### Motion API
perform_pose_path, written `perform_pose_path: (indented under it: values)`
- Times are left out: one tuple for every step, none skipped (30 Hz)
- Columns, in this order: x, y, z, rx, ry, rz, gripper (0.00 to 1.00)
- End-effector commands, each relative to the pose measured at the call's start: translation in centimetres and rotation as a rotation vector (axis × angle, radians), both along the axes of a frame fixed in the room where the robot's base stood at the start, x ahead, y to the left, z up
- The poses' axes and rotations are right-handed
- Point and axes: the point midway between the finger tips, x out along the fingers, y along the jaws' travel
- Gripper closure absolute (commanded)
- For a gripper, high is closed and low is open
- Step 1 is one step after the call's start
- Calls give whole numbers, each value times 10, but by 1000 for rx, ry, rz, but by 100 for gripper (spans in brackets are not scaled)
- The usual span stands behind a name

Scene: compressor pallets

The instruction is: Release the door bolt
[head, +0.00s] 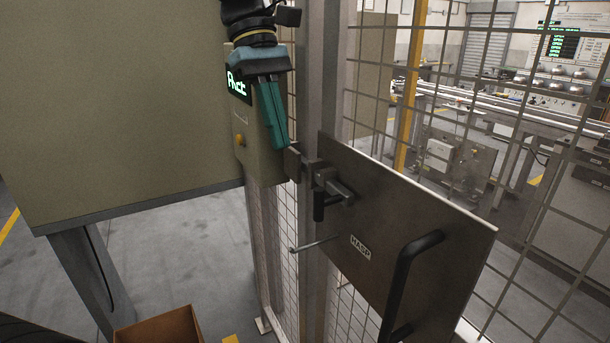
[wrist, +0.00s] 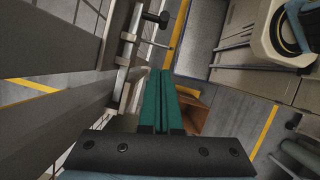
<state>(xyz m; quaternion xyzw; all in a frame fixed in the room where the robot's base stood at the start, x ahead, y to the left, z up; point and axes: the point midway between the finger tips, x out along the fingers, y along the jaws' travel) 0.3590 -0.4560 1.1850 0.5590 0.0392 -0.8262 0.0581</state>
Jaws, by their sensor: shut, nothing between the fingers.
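The door bolt (head: 338,190) is a dark metal slide on the steel plate of the mesh door, with a black handle (head: 319,206) hanging down. A metal bracket (head: 293,162) sits beside it at the post. In the wrist view a black knob (wrist: 155,18) and metal brackets (wrist: 122,58) show at upper left. My gripper (head: 281,146) has teal fingers pointing down, close above and left of the bracket in the head view. The fingers (wrist: 160,73) are together and empty. I cannot tell whether they touch the bracket.
A grey-green cabinet (head: 120,110) stands left. A control box (head: 255,150) with a yellow button is behind my gripper. A brown box (head: 160,328) is on the floor.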

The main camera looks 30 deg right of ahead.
Motion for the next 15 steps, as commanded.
perform_pose_path:
  values:
    - [-6, 0, -9, 4, 4, -2, 100]
    - [-8, 0, -15, 4, 4, -3, 100]
    - [-11, -1, -23, 4, 4, -3, 100]
    - [-13, -1, -28, 5, 4, -3, 100]
    - [-16, -1, -34, 4, 4, -4, 100]
    - [-19, -2, -42, 5, 4, -4, 100]
    - [-20, -2, -48, 4, 3, -4, 100]
    - [-23, -2, -53, 4, 4, -4, 100]
    - [-25, -2, -59, 4, 3, -3, 100]
    - [-31, -4, -56, 1, 0, -5, 100]
    - [-36, -5, -55, 0, 0, -5, 100]
    - [-42, -5, -55, 0, 0, -4, 100]
    - [-46, -6, -55, 0, 0, -4, 100]
    - [-49, -6, -56, 1, -1, -4, 100]
    - [-53, -7, -56, 1, -1, -4, 100]
